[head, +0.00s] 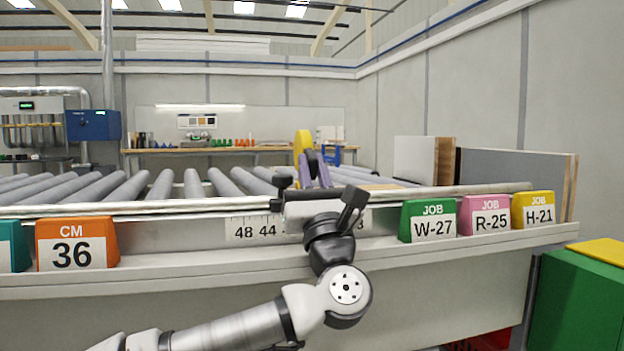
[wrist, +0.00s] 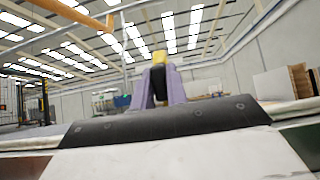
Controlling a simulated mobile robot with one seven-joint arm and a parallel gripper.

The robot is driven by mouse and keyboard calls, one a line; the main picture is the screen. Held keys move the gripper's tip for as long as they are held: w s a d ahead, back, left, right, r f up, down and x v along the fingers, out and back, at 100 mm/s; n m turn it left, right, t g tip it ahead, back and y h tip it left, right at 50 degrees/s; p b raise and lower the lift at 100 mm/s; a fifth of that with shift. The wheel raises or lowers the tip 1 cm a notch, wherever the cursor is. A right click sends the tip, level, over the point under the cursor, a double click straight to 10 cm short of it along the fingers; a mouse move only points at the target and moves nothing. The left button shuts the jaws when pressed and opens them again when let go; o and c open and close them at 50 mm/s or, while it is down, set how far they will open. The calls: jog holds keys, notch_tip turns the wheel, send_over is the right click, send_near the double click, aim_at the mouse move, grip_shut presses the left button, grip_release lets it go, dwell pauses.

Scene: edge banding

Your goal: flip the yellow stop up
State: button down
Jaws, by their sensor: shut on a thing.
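The yellow stop (head: 302,142) stands up above the front rail of the roller conveyor in the head view, rounded at its top. Its yellow top (wrist: 160,57) also shows in the wrist view, just beyond my fingertips. My gripper (head: 316,158) reaches over the rail from the front, its two purple fingers pointing up beside the stop. In the wrist view, my gripper (wrist: 160,78) is shut on a dark part directly below the yellow, which looks like part of the stop. The stop's lower end and pivot are hidden behind my fingers and wrist.
The front rail (head: 180,207) carries a scale strip (head: 252,229), partly covered by my wrist. An orange CM 36 block (head: 75,243) stands left; green W-27 (head: 428,221), pink R-25 (head: 485,216) and yellow H-21 (head: 533,210) job blocks stand right. Grey rollers (head: 160,187) lie behind.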

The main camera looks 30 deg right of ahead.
dwell(0.3)
jog(key=c, duration=1.4)
grip_release()
jog(key=shift+s+f, duration=0.15)
jog(key=s+a+p, duration=0.1)
jog(key=s+a, duration=0.2)
jog(key=s, duration=0.9)
jog(key=shift+s+f, duration=0.15)
jog(key=shift+f, duration=0.15)
